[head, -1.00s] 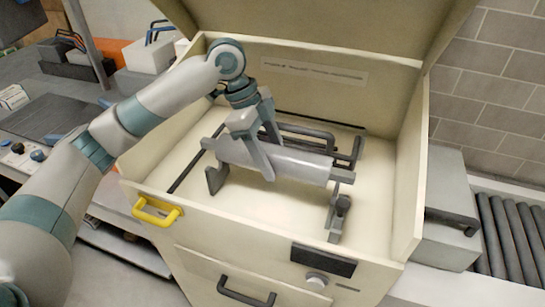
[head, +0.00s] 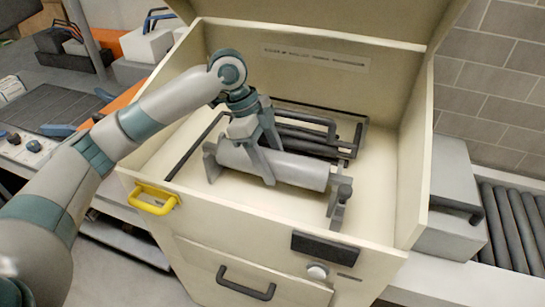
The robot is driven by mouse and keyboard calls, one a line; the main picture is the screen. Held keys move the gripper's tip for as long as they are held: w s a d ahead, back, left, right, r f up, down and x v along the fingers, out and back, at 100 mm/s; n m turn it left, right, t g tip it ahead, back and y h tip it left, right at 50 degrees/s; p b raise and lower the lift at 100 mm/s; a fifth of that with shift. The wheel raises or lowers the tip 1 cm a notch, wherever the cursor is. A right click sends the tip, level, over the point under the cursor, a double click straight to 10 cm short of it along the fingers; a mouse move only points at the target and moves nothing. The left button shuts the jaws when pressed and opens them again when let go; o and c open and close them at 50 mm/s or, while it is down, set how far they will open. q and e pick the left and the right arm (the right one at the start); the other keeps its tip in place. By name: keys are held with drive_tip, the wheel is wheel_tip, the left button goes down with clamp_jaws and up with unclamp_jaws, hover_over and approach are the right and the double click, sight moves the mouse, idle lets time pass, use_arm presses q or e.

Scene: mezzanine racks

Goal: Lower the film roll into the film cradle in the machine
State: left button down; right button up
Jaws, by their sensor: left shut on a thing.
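The film roll (head: 300,170) is a light grey cylinder inside the open cream machine (head: 205,204). My left gripper (head: 268,172) is shut on it near its middle, with fingers coming down over the roll. The film cradle shows as dark grey end brackets, one at the roll's left end (head: 210,160) and one at its right end (head: 339,205). The roll lies low between these brackets. I cannot tell whether it rests in both. My right gripper is not in view.
Dark bars and a frame (head: 305,135) lie behind the roll. The machine's walls surround the roll, and its lid is raised. A yellow handle (head: 154,198) is on the front left. A roller conveyor (head: 510,225) stands at the right.

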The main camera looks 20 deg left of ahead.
use_arm(q)
drive_tip(key=shift+f, duration=0.6)
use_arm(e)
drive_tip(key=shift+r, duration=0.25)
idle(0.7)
use_arm(q)
drive_tip(key=c, duration=0.7)
unclamp_jaws()
drive_tip(key=shift+c, duration=0.2)
drive_tip(key=shift+o, duration=0.6)
drive_tip(key=shift+s+f, duration=0.1)
drive_tip(key=shift+f, duration=0.05)
drive_tip(key=b+v, duration=0.2)
drive_tip(key=v, duration=1.1)
drive_tip(key=shift+r, duration=0.2)
drive_tip(key=b+v, duration=0.1)
drive_tip(key=v, duration=0.3)
drive_tip(key=shift+r, duration=0.2)
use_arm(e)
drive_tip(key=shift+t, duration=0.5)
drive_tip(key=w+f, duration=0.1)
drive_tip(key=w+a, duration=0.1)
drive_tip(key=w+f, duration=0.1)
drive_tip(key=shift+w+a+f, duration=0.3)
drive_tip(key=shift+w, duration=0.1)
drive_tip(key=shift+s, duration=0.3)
